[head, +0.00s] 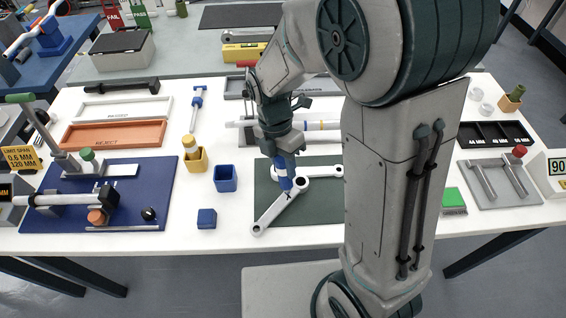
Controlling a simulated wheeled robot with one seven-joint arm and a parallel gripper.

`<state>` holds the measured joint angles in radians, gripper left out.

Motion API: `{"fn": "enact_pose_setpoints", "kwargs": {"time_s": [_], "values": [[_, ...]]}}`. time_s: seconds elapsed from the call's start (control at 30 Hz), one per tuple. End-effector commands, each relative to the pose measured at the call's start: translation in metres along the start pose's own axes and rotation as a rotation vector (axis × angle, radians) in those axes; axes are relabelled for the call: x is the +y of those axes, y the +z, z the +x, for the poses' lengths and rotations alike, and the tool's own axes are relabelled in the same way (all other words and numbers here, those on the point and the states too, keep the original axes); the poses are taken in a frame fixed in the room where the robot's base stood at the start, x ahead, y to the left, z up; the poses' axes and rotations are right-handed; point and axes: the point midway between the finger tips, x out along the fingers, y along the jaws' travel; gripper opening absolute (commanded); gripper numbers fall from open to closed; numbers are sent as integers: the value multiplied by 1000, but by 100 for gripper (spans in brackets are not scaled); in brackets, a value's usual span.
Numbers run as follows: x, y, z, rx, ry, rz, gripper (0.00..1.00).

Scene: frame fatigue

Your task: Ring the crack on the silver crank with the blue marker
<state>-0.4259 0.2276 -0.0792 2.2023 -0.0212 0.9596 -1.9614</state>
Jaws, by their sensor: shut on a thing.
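My gripper (281,160) is shut on the blue marker (284,183), which has a white band and points down. Its lower end is over the silver crank (272,213) that lies diagonally on the dark green mat (325,212). A small dark mark shows on this crank just below the marker; I cannot tell whether it is the crack or ink, or whether the tip touches the metal. A second silver crank (328,171) lies behind, towards the right of the mat, partly hidden by my arm.
A blue cup (225,184) and a yellow cup (195,165) with a yellow marker stand left of the mat. A blue board (130,180) with a fixture fills the left. Orange (72,136) and white trays lie behind it.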

Motion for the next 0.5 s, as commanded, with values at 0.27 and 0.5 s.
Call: {"fn": "enact_pose_setpoints", "kwargs": {"time_s": [0.27,0.5], "values": [[0,0,0,0,0,0,0],[1,0,3,0,0,0,0]]}}
